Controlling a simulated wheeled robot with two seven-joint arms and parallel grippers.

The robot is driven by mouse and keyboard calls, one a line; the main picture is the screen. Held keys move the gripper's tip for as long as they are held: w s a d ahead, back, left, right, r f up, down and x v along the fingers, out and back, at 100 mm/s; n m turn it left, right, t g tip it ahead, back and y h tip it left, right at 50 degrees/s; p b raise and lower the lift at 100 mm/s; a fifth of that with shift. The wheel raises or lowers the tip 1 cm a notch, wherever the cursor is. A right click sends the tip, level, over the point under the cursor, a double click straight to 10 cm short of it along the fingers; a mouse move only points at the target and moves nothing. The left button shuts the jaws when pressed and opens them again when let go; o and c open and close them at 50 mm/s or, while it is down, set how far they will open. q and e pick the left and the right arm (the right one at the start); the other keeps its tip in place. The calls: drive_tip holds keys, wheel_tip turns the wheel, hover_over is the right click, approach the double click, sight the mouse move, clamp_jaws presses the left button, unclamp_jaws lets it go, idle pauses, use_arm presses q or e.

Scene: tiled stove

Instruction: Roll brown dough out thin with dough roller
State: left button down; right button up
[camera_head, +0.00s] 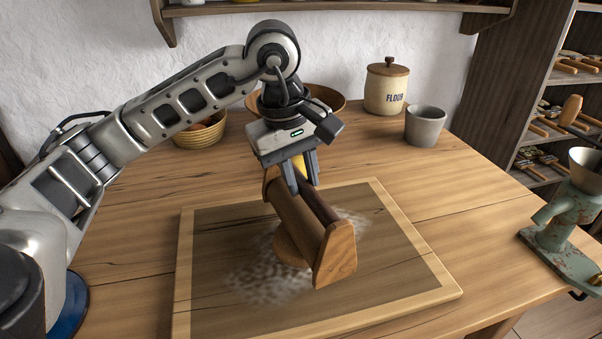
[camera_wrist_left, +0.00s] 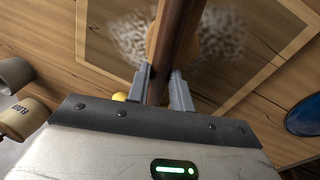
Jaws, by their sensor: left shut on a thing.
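The dough roller (camera_head: 338,255) is a wooden piece with end plates and a dark bar, held tilted above the board. My left gripper (camera_head: 304,190) points down and is shut on its dark bar, which also shows between the fingers in the left wrist view (camera_wrist_left: 177,40). The brown dough (camera_head: 288,250) is a round lump on the floured board (camera_head: 400,290), partly hidden behind and under the roller. In the left wrist view the dough (camera_wrist_left: 210,42) shows beside the bar. I cannot tell whether roller and dough touch. My right gripper is out of view.
A flour jar (camera_head: 386,88) and grey cup (camera_head: 425,125) stand at the back. A woven bowl (camera_head: 200,132) is back left, with a wooden bowl (camera_head: 328,98) behind my arm. A green metal device (camera_head: 565,220) sits at the right edge. The table is bare between board and cup.

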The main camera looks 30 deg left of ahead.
use_arm(q)
drive_tip(key=shift+f, duration=0.15)
drive_tip(key=shift+s, duration=0.1)
drive_tip(key=shift+s+a+f+b, duration=0.1)
drive_tip(key=shift+s+a+b, duration=0.15)
drive_tip(key=shift+b, duration=0.1)
drive_tip(key=shift+s+a+b, duration=0.3)
drive_tip(key=shift+s+a, duration=0.05)
drive_tip(key=shift+s, duration=0.3)
drive_tip(key=shift+s+a+b, duration=0.3)
drive_tip(key=shift+s, duration=0.3)
drive_tip(key=shift+d, duration=0.1)
